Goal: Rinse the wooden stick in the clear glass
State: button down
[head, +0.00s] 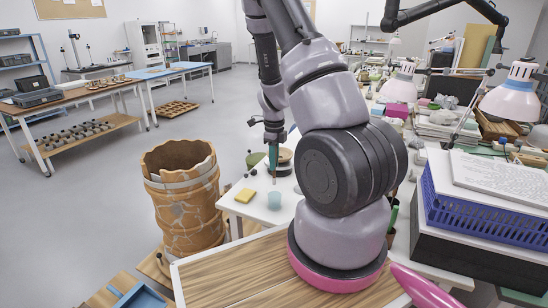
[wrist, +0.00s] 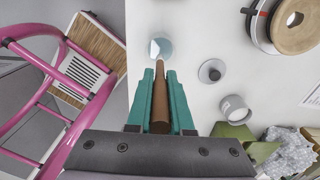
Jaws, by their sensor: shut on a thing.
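My gripper (head: 273,160) points down over the white table, its teal fingers shut on the brown wooden stick (wrist: 160,105). In the wrist view the fingers (wrist: 161,85) flank the stick, and its narrow tip reaches the near edge of the clear glass (wrist: 163,45). In the head view the pale blue clear glass (head: 274,200) stands upright on the table, just below the stick (head: 274,178). The stick's tip appears above the rim; I cannot tell exactly how far.
A yellow sponge (head: 245,195) lies left of the glass. A round wooden-topped stand (wrist: 297,25), a small grey knob-like item (wrist: 212,71) and a grey cup (wrist: 235,108) are to the right. A large banded clay vessel (head: 185,210) stands left of the table.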

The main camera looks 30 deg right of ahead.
aim_at(274, 183)
jog(key=shift+d+f, duration=0.1)
jog(key=shift+f, duration=4.4)
jog(key=shift+w, duration=0.45)
jog(key=shift+s, duration=0.55)
